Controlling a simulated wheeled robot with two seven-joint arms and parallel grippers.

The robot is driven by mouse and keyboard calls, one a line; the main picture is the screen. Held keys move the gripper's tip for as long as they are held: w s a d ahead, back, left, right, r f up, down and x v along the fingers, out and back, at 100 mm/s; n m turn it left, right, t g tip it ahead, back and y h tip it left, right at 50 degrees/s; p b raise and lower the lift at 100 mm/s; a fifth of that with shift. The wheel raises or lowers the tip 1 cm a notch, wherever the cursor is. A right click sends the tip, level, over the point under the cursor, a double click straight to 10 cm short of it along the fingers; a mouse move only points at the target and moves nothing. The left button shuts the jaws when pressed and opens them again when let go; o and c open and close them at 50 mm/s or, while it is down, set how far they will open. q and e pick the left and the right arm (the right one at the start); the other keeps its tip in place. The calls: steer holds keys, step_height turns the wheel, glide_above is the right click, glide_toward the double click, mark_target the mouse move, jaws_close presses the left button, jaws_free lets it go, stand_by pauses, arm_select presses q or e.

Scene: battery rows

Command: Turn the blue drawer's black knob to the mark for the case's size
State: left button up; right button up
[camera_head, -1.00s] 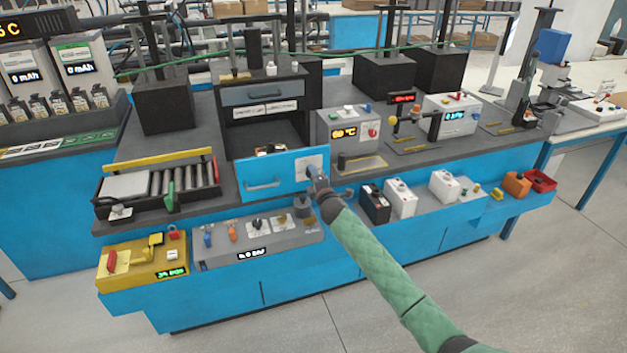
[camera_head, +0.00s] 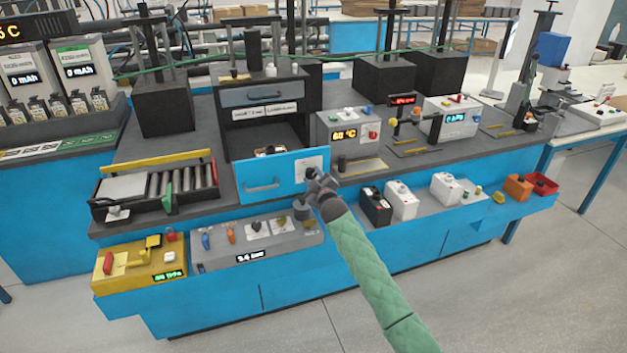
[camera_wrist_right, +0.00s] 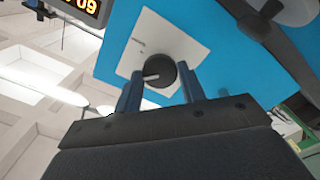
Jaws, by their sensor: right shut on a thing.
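The blue drawer (camera_head: 285,165) stands pulled out of the dark cabinet at the bench's middle, with a silver handle on its front. Its black knob (camera_wrist_right: 160,70) sits on a white plate (camera_wrist_right: 133,52) at the front's right side. A white pointer line on the knob points left in the right wrist view. Small marks show on the plate, too small to read. My right gripper (camera_wrist_right: 160,82) is shut on the knob, one finger on each side. In the head view the right gripper (camera_head: 313,176) hides most of the knob. My left gripper is out of view.
Below the drawer lies a grey panel (camera_head: 215,255) with several knobs. Black (camera_head: 375,207) and white (camera_head: 401,200) cases stand on the front shelf to the right. A roller tray (camera_head: 150,197) is to the left. The floor in front is clear.

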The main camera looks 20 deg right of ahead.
steer(key=m, duration=0.3)
steer(key=shift+f, duration=0.15)
steer(key=shift+m, duration=2.4)
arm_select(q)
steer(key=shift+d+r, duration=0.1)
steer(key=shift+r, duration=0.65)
arm_select(e)
steer(key=shift+m, duration=0.3)
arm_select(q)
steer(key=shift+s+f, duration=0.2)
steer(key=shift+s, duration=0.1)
arm_select(e)
steer(key=o, duration=1)
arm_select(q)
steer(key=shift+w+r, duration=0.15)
